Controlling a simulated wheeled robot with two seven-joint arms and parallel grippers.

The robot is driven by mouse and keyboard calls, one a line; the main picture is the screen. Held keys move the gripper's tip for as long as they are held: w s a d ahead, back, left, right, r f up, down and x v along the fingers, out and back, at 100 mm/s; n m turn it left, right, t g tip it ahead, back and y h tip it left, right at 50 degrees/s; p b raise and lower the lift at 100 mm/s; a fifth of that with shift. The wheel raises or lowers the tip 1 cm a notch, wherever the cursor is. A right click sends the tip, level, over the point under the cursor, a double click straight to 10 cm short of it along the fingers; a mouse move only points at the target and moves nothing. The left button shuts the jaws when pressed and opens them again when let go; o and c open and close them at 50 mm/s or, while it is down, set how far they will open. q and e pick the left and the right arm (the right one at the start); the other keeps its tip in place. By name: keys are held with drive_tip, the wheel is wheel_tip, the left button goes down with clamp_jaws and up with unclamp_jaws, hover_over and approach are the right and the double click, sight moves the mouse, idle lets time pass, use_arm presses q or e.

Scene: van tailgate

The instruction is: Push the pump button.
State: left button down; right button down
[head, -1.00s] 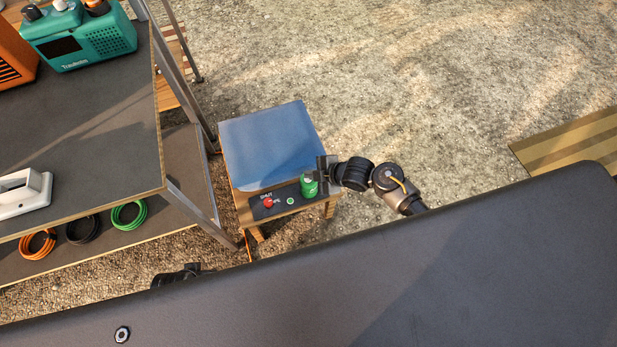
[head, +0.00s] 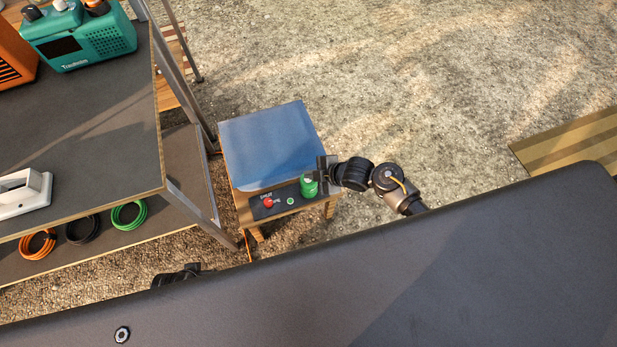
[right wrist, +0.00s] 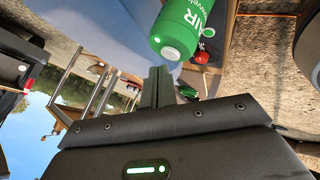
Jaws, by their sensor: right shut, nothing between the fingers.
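A dark control panel (head: 280,206) sits on the front of a small wooden stand. It carries a red button (head: 269,202) and a smaller green button (head: 290,201); the lettering is too small to read surely, so I cannot tell which is the pump button. A green canister (head: 309,187) stands at the panel's right end; in the right wrist view the canister (right wrist: 183,28) reads "AIR". My right gripper (head: 322,173) is shut and empty, close beside the canister; touching or apart is unclear. Its closed fingers (right wrist: 158,82) show in the right wrist view.
A blue slab-like thing (head: 265,145) covers the stand's top behind the panel. A metal-legged workbench (head: 90,130) stands at the left, with a teal device (head: 80,38) and coiled cables (head: 128,214) on its shelves.

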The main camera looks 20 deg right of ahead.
idle(0.4)
drive_tip(key=shift+f, duration=0.45)
drive_tip(key=shift+f+b, duration=0.2)
drive_tip(key=shift+b, duration=0.15)
drive_tip(key=shift+r, duration=0.15)
drive_tip(key=shift+r+p, duration=0.4)
drive_tip(key=shift+p, duration=0.2)
drive_tip(key=shift+r, duration=0.15)
